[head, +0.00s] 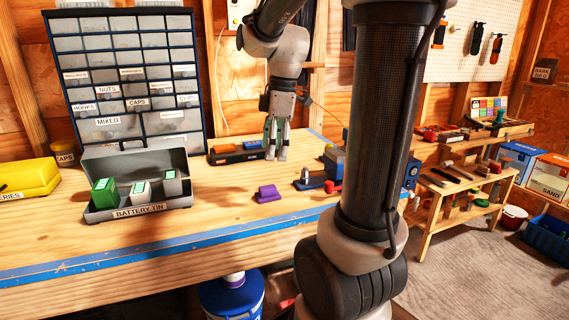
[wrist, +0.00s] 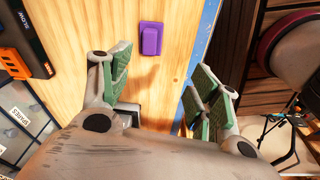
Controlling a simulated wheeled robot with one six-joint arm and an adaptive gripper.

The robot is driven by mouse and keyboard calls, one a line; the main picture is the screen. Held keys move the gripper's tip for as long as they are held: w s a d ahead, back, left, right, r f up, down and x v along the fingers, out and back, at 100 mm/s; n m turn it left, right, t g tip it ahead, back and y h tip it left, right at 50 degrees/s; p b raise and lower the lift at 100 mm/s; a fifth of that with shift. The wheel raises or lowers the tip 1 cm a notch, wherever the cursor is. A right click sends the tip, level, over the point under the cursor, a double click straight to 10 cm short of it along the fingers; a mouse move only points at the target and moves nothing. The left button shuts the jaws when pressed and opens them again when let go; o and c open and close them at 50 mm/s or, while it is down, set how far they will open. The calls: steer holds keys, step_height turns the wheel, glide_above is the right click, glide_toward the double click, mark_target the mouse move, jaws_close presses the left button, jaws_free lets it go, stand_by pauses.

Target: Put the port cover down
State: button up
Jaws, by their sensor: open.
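The purple port cover (head: 267,193) lies on the wooden workbench (head: 230,222), to the right of the battery tin. It also shows in the wrist view (wrist: 151,38), beyond my fingertips and apart from them. My gripper (head: 277,152) points down over the rear of the bench, behind the cover in the head view. Its green-padded fingers are spread in the wrist view (wrist: 163,78), with nothing between them but bare bench.
An orange and black device (head: 237,152) stands beside my gripper, marked SLOW in the wrist view. The open battery tin (head: 140,211) holds several boxes. A blue-grey vise-like tool (head: 333,160) stands right. Bare wood surrounds the cover.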

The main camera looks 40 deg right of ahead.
steer(key=s+a+m+t+h, duration=0.1)
steer(key=s+a+m+t, duration=0.2)
steer(key=s+m, duration=0.9)
steer(key=shift+s+a+r+m, duration=0.2)
steer(key=shift+s+a+m, duration=0.15)
steer(key=shift+s, duration=0.55)
